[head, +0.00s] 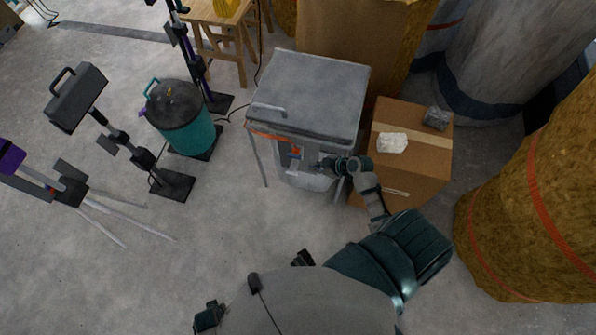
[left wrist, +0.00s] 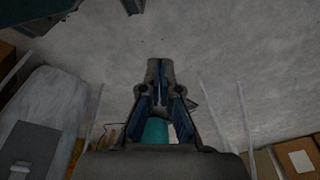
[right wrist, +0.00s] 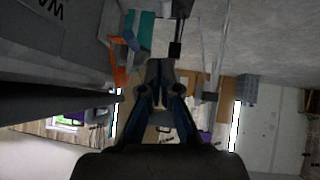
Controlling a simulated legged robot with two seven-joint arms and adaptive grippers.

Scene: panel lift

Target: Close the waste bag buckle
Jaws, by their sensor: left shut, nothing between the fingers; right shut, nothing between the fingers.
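The grey waste bag stand (head: 312,92) has a flat square lid and thin legs. An orange strap (head: 268,135) runs below its lid edge, with a small orange and blue piece (head: 295,153) at the front; I cannot make out whether this is the buckle or how it stands. My right gripper (head: 325,164) is shut and empty just in front of the stand, right of that piece. In the right wrist view its fingertips (right wrist: 160,70) lie right of an orange strap (right wrist: 118,72), apart from it. My left gripper (left wrist: 160,70) is shut and empty over bare floor.
A cardboard box (head: 420,160) with a white lump (head: 392,142) stands right of the stand. A teal bin (head: 188,130) and black lamp stands (head: 130,150) are at left. Large wrapped rolls (head: 540,200) are at right. The floor in front of the stand is clear.

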